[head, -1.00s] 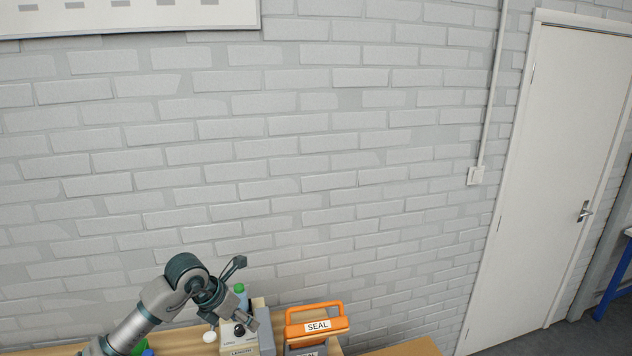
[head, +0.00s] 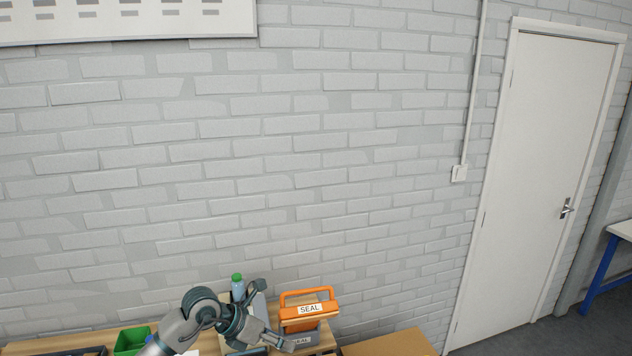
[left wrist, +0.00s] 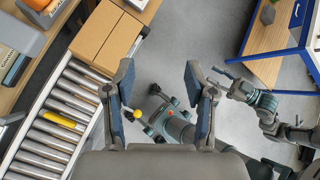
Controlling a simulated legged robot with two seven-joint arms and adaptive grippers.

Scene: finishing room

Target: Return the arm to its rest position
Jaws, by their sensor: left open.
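My left gripper (head: 272,316) is at the bottom of the head view, above the bench (head: 100,340). In the left wrist view its two fingers are wide apart, and nothing is held between them (left wrist: 160,75); grey floor shows beyond. In the head view it is just left of an orange-handled box marked SEAL (head: 308,310); I cannot tell whether they touch. A second arm of mine shows at the right of the left wrist view, with its gripper (left wrist: 230,85) small, its jaw state unclear.
A green-capped bottle (head: 238,288) and a green bin (head: 131,341) stand near my left arm. A cardboard box (left wrist: 108,35) and a roller conveyor (left wrist: 65,110) with a yellow piece (left wrist: 55,122) are at left in the wrist view. A blue-framed table (left wrist: 265,55) stands at upper right.

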